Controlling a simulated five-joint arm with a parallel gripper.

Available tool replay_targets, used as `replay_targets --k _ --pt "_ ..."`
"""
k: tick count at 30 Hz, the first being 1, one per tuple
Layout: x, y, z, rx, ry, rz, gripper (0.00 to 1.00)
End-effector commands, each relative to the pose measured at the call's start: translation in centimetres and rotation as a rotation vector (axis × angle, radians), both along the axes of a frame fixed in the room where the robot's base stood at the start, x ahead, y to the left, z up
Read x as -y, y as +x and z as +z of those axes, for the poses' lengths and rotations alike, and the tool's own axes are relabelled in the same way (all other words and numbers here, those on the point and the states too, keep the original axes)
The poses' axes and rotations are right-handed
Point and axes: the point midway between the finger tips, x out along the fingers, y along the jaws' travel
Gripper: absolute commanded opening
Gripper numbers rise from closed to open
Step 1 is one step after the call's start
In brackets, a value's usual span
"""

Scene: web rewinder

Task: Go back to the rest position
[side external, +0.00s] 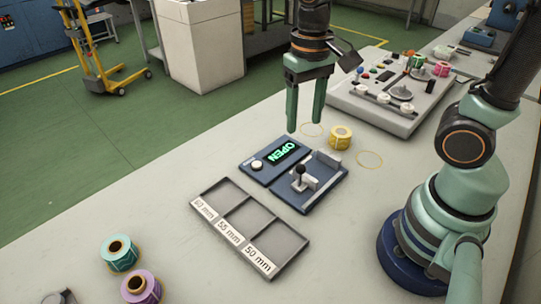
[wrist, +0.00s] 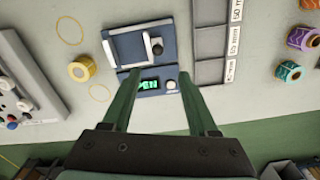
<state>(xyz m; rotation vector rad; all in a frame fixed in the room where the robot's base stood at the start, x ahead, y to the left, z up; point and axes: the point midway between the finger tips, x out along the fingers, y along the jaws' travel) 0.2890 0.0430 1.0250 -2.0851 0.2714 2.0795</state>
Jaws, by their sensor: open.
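My gripper (side external: 305,112) hangs above the bench, pointing down, with its two green fingers apart and nothing between them. The gripper is above and behind this panel in the side view. My arm reaches in from the right.
A blue lever fixture (side external: 325,190) adjoins the panel. A yellow roll (side external: 340,138) stands near two yellow circles. A grey three-bay tray (side external: 283,227) lies in front. Teal (side external: 119,252) and purple (side external: 141,287) rolls stand front left. A control console (side external: 390,103) is behind.

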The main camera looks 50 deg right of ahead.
Motion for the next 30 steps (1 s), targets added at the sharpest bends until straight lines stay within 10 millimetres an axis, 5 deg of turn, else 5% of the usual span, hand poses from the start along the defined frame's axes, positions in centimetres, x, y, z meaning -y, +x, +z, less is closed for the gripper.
replay_targets --k 16,30 --pt "3.7 -0.3 4.8 0.412 -0.036 0.209 0.59" --pt "4.3 -0.4 5.5 0.487 -0.065 0.256 0.59"
